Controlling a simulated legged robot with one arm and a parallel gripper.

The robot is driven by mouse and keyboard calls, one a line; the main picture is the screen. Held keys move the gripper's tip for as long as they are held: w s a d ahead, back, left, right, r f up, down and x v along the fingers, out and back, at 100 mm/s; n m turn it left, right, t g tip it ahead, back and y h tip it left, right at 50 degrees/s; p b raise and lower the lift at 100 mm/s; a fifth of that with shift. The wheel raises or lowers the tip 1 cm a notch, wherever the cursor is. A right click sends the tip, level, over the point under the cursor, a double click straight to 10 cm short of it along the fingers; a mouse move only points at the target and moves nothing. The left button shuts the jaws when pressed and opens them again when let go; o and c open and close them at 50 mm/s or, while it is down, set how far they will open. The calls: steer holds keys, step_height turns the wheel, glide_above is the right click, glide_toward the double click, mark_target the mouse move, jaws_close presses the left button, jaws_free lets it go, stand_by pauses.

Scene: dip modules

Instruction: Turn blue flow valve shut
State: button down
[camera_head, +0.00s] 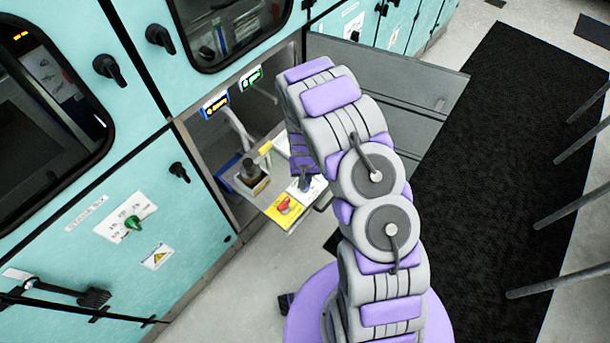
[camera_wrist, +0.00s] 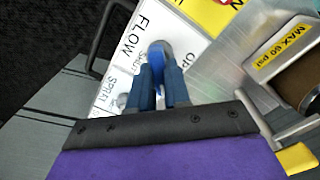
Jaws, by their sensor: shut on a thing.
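The blue flow valve (camera_wrist: 157,56) is a blue knob on a white label plate (camera_wrist: 143,22) marked "FLOW", with "SHUT" and a partly hidden "OP..." beside it. My gripper (camera_wrist: 163,78) reaches over the plate, and its two dark blue fingers are shut on the valve's handle from either side. The fingers hide much of the handle, so its exact angle is hard to tell. In the head view my gripper (camera_head: 305,182) is small and points down at the white plate on the pulled-out panel; the valve is mostly hidden there.
A red knob on a yellow plate (camera_head: 284,205) sits close by on the same panel. A dark cylinder (camera_head: 250,168) stands left of it, near a "MAX 60 psi" label (camera_wrist: 289,45). An open grey door (camera_head: 390,75) is behind my arm. Teal cabinets (camera_head: 90,190) line the left.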

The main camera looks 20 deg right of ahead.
steer(key=m+p, duration=0.1)
steer(key=m, duration=0.3)
steer(key=shift+m, duration=0.3)
steer(key=shift+m+p, duration=0.35)
steer(key=shift+m, duration=1.65)
steer(key=c, duration=1.1)
jaws_free()
steer(key=shift+r, duration=0.1)
step_height(320, 180, up, 17)
steer(key=shift+a+r+p, duration=0.1)
steer(key=shift+p, duration=0.95)
